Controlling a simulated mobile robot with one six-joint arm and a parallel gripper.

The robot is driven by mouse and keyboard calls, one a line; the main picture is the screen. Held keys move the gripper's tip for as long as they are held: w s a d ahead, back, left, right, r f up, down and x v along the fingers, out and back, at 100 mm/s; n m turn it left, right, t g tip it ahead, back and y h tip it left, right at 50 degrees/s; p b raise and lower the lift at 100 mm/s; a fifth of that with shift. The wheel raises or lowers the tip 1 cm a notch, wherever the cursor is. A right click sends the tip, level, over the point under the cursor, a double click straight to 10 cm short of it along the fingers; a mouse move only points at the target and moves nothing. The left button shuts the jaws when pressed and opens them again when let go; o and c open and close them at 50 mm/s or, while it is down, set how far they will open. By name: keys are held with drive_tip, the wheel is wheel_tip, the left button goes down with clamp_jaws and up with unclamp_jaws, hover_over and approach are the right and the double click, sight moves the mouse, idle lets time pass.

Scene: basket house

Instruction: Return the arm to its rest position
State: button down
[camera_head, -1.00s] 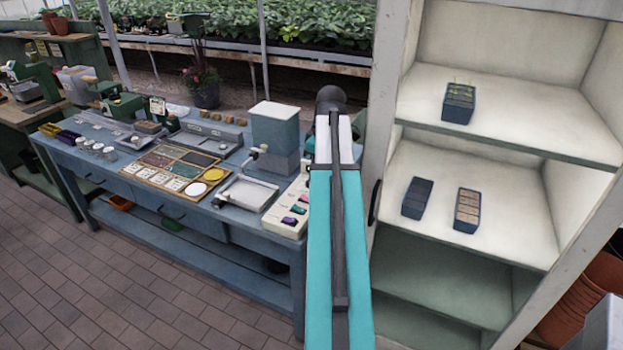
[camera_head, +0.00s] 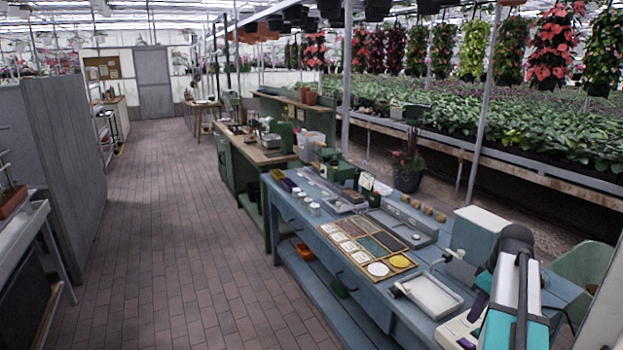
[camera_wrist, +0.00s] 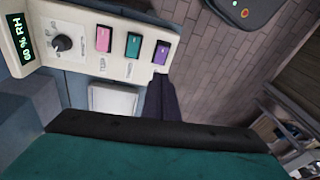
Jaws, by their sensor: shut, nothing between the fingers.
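My arm, teal and pale with a dark rounded joint (camera_head: 515,240), reaches up from the lower right corner in the head view, in front of the blue bench. My gripper (camera_wrist: 162,84) shows in the wrist view as narrow dark fingers shut together, with nothing between them. Its teal and black body fills the bottom of that view. Past the fingers lies a cream control panel (camera_wrist: 85,72) with a knob, a humidity display and pink, green and purple switches.
The blue bench (camera_head: 365,292) carries a seed tray, a white tray (camera_head: 432,296) and a pale blue box (camera_head: 480,235). A potted plant (camera_head: 407,172) stands behind it. The brick aisle (camera_head: 185,220) on the left is clear. A grey partition (camera_head: 65,160) stands beyond it.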

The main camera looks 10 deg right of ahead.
drive_tip(key=s+a+f+n+g+y, duration=0.25)
drive_tip(key=a+f+g, duration=0.25)
drive_tip(key=a+f, duration=2.25)
drive_tip(key=s+a+f+m+g+h, duration=0.1)
drive_tip(key=s+a+f+m+h, duration=0.1)
drive_tip(key=s+a+f, duration=0.4)
drive_tip(key=s+a+f+m+g+h, duration=0.1)
drive_tip(key=s+a+f+m, duration=0.4)
drive_tip(key=s+f, duration=0.8)
drive_tip(key=shift+s+a+f+h, duration=0.15)
drive_tip(key=shift+s+a+h, duration=0.3)
drive_tip(key=shift+s+a, duration=0.85)
